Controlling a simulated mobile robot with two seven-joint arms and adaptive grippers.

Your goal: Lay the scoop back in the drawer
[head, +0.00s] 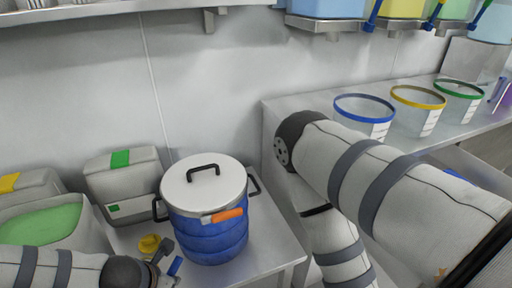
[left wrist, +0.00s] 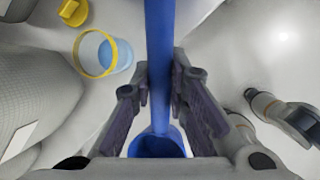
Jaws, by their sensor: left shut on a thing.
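My left gripper (left wrist: 160,85) is shut on the long blue handle of the scoop (left wrist: 158,40) in the left wrist view. The scoop's blue bowl (left wrist: 157,146) shows at the bottom of that view, partly hidden by the gripper. In the head view my left gripper (head: 163,262) is at the bottom edge, in front of the blue drum, with a small blue part of the scoop (head: 175,266) beside it. I cannot make out the drawer clearly in either view. My right arm crosses the right of the head view, but its gripper is out of frame.
A blue drum (head: 210,232) with a white lid stands on a steel table (head: 268,256). A green-labelled bin (head: 124,180) and a bin of green powder (head: 45,222) are to its left. Rimmed clear containers stand on the right bench. A yellow-rimmed clear cup (left wrist: 97,53) shows beside the gripper.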

